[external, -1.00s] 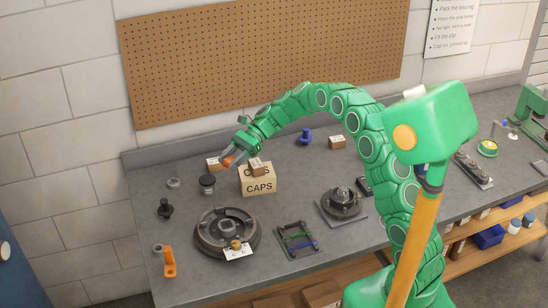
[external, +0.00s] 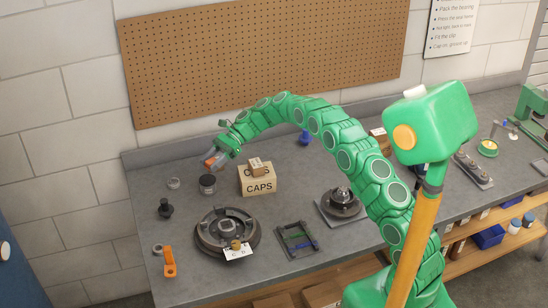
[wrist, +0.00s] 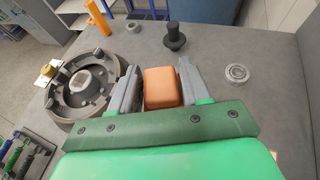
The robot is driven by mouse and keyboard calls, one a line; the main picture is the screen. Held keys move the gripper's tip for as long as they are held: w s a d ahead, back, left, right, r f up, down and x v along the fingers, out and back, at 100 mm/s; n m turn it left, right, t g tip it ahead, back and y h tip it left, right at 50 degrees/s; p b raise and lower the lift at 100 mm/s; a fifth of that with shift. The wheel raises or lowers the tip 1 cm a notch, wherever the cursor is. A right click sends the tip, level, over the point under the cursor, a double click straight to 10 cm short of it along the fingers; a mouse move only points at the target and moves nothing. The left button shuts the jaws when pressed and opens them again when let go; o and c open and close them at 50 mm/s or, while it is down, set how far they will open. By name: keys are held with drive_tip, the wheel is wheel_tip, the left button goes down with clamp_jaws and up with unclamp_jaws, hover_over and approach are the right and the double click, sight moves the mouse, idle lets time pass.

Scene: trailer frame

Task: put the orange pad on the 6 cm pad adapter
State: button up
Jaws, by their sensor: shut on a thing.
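The orange pad (wrist: 164,88) sits between the two grey fingers of my gripper (wrist: 159,72) in the wrist view. In the external view, my gripper (external: 214,160) holds the pad (external: 209,163) above the back left of the bench. A dark round piece (external: 207,184) stands just in front of and below it. A black flanged piece with a short stem (external: 165,208) stands upright further left and nearer; it also shows ahead of the pad in the wrist view (wrist: 174,38). I cannot tell which of these is the 6 cm pad adapter.
A CAPS box (external: 258,186) with a small carton on top stands right of my gripper. A round drum assembly (external: 228,233) lies nearer. A metal ring (external: 173,183) and an orange bracket (external: 169,262) are at left.

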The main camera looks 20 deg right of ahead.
hover_over(207, 179)
drive_tip(key=shift+f, duration=3.6)
drive_tip(key=o, duration=1)
drive_tip(key=shift+f, duration=0.1)
drive_tip(key=shift+o, duration=0.2)
drive_tip(key=v, duration=1.2)
drive_tip(key=shift+s, duration=0.1)
